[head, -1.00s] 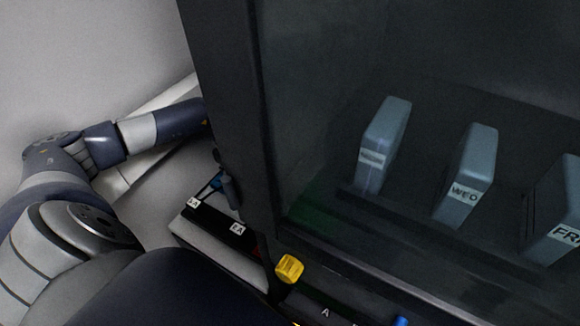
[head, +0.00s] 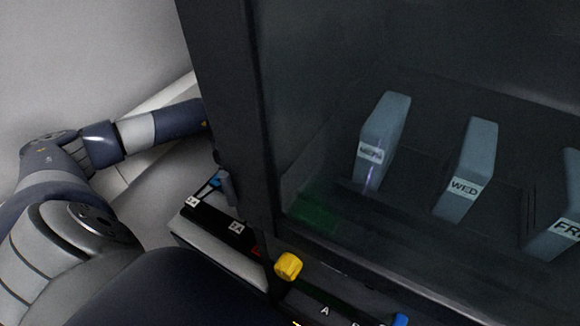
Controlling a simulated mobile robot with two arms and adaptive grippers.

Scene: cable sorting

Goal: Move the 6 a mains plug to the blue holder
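No mains plug can be made out in the head view. A small blue item (head: 215,181) shows at the far end of the black labelled strip (head: 208,217), partly hidden by the dark cabinet frame; I cannot tell whether it is the blue holder. One label on the strip seems to end in "A". My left arm comes in from the left and passes behind the cabinet's dark post, so my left gripper is hidden. My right gripper is not in the picture.
A dark glass-fronted cabinet (head: 222,90) fills the right side. Behind its pane stand grey upright boxes, one labelled "WED" (head: 475,155). A yellow knob (head: 288,266) and a blue knob (head: 400,320) sit along its lower front edge.

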